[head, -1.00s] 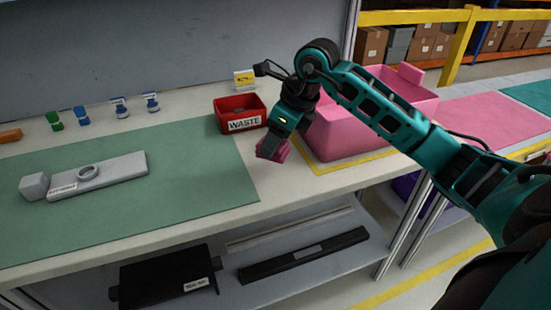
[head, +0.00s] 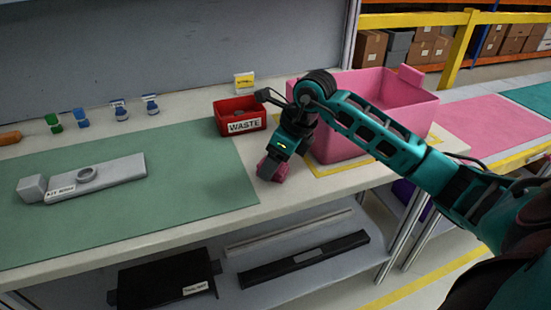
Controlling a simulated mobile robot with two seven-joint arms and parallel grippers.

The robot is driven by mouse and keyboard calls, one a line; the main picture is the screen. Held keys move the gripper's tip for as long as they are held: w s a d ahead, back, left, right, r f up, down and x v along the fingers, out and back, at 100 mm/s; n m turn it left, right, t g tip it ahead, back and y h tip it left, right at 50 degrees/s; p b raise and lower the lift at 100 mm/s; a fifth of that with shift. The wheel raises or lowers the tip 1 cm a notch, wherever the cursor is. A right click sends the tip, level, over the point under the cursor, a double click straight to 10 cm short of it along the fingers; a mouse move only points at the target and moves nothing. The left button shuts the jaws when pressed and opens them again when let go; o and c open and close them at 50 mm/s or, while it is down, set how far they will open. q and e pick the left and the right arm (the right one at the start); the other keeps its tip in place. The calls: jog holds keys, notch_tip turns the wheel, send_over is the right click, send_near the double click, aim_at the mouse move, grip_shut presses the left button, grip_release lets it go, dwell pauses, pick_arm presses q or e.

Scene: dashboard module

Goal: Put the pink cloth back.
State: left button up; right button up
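The pink cloth (head: 281,173) shows as a small dark-pink bunch at the tip of my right gripper (head: 270,169). The gripper appears shut on it, though the fingers partly hide it. The gripper points down over the bare pale worktop, between the green mat and the pink bin. It is low, close to the surface. I cannot tell whether the cloth touches the worktop. My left gripper is out of view.
The red WASTE box (head: 240,118) stands just behind the gripper. The big pink bin (head: 340,146) stands to the right, inside yellow tape, partly behind my arm. A grey part (head: 105,176) lies on the green mat (head: 190,200). Small bottles (head: 121,110) line the back.

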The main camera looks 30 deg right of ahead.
jog(key=shift+o, duration=0.6)
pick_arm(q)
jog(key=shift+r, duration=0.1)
pick_arm(e)
jog(key=shift+r, duration=0.1)
jog(key=shift+r, duration=0.25)
pick_arm(q)
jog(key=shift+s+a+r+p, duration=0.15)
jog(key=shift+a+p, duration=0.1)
jog(key=shift+p, duration=0.4)
pick_arm(e)
jog(key=v, duration=1.1)
jog(key=shift+s+d+r, duration=0.15)
jog(key=shift+s+r, duration=0.05)
jog(key=shift+r, duration=0.1)
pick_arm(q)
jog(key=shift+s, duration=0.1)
pick_arm(e)
jog(key=shift+f, duration=0.1)
